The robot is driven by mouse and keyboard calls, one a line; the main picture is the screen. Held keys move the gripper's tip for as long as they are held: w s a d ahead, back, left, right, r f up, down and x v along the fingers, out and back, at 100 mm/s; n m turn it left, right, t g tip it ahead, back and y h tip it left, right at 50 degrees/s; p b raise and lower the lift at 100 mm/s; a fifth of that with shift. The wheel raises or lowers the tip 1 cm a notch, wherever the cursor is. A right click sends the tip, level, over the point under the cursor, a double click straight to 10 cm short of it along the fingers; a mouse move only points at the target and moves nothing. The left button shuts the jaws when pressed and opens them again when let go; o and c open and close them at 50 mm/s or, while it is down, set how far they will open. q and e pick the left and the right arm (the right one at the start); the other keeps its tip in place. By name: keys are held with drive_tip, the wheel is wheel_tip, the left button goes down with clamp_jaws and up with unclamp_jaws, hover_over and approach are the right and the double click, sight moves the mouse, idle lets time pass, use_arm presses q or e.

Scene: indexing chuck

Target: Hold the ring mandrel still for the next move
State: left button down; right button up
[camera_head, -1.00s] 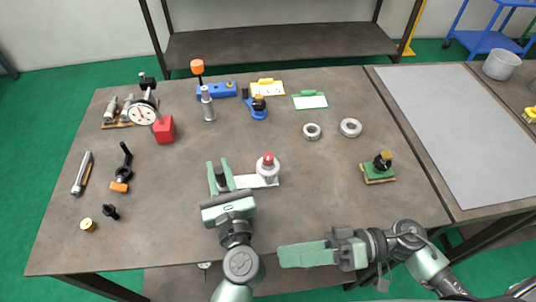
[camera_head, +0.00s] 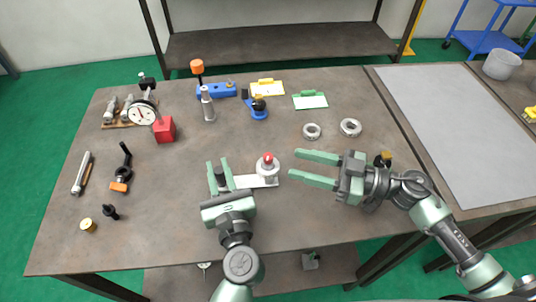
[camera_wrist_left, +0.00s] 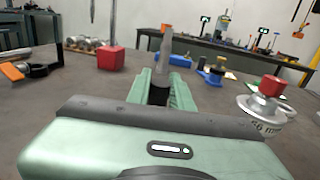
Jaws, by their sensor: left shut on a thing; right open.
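A white plate (camera_head: 252,181) carries a pale round piece (camera_head: 268,174) with a red top (camera_head: 267,158), apparently the ring mandrel. In the left wrist view the round piece (camera_wrist_left: 265,124) shows a "66 mm" mark and the red top (camera_wrist_left: 271,86). My left gripper (camera_head: 218,166) is at the plate's left end, shut on a dark upright post (camera_wrist_left: 159,92) between its fingers. The post's join to the plate is hidden. My right gripper (camera_head: 297,165) is open and empty, to the right of the red top, its fingers pointing left toward it.
Two metal rings (camera_head: 312,131) (camera_head: 350,127) lie behind my right gripper. A grey tapered post (camera_head: 208,106), a red block (camera_head: 164,130) and a dial gauge (camera_head: 142,115) stand further back. A black-knobbed piece (camera_head: 386,158) is partly hidden by my right arm.

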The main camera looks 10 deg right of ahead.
sight(268, 155)
drive_tip(key=x, duration=0.8)
drive_tip(key=shift+w+a, duration=0.1)
drive_tip(key=shift+a, duration=0.1)
clamp_jaws()
